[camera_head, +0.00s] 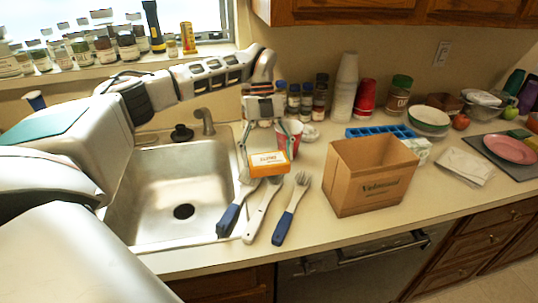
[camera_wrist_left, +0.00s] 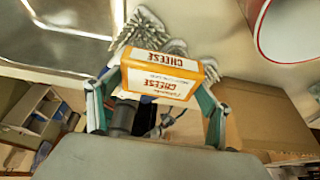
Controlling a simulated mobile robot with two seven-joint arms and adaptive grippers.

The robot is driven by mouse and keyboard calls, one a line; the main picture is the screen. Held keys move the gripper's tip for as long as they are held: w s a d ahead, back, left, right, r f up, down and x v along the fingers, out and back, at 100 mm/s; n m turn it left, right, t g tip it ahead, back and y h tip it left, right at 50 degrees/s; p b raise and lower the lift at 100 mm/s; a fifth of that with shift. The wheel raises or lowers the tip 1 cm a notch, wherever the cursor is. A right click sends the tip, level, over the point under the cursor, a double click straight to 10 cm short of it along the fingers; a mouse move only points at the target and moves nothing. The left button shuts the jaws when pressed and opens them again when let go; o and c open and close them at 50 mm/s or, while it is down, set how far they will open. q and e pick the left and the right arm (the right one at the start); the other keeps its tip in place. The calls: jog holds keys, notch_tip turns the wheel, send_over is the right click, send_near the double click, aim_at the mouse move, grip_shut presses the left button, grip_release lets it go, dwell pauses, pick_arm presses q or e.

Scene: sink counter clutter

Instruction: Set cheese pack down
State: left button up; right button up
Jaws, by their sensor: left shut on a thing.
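The cheese pack (camera_head: 269,163) is a small orange and white box, in the head view just right of the sink, over the heads of the utensils. My left gripper (camera_head: 265,152) reaches down from above and is shut on it. In the left wrist view the cheese pack (camera_wrist_left: 162,72) sits between the two fingers of the left gripper (camera_wrist_left: 158,105), its lettering facing the camera. Whether its underside touches anything is hard to tell. My right gripper shows in neither view.
Blue-handled utensils (camera_head: 284,222) lie on the counter below the pack. A red cup (camera_head: 289,136) stands close behind it. A cardboard box (camera_head: 368,184) stands to the right, the sink basin (camera_head: 165,185) to the left. Bottles and stacked cups line the wall.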

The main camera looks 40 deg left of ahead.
pick_arm(q)
jog(key=shift+s+a, duration=0.2)
jog(key=shift+s, duration=0.05)
